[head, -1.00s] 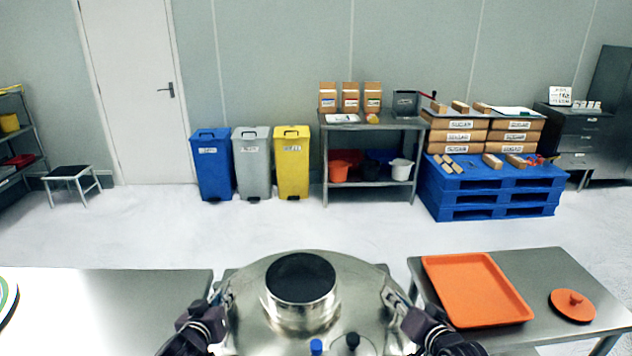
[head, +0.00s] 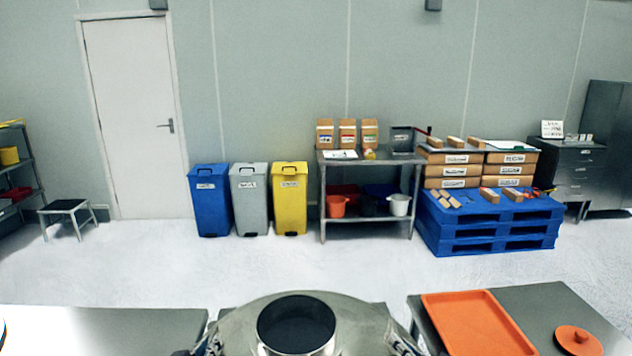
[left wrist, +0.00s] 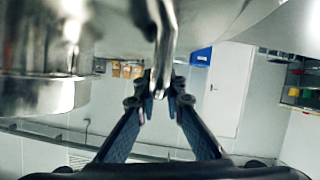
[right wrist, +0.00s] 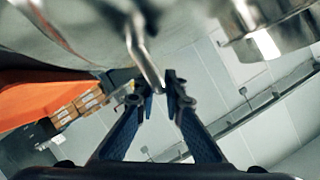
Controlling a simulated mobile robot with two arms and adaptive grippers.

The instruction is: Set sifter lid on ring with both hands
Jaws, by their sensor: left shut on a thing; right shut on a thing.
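The sifter lid (head: 360,318) is a wide, shiny steel dome with a short central neck and a dark round mouth (head: 296,322). It is at the bottom centre of the head view, its near part cut off by the frame. My left gripper (left wrist: 160,88) is shut on a steel bar handle (left wrist: 166,45) at the lid's left side. My right gripper (right wrist: 166,82) is shut on the matching bar handle (right wrist: 143,55) at the right side. In the head view both grippers are mostly cut off. The ring is not visible, so I cannot tell whether the lid touches it.
A steel table (head: 100,328) lies left of the lid. Another table (head: 560,312) on the right carries an orange tray (head: 478,325) and an orange round lid (head: 578,340). Bins, a shelf table and a blue pallet (head: 490,238) stand far back, across open floor (head: 250,268).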

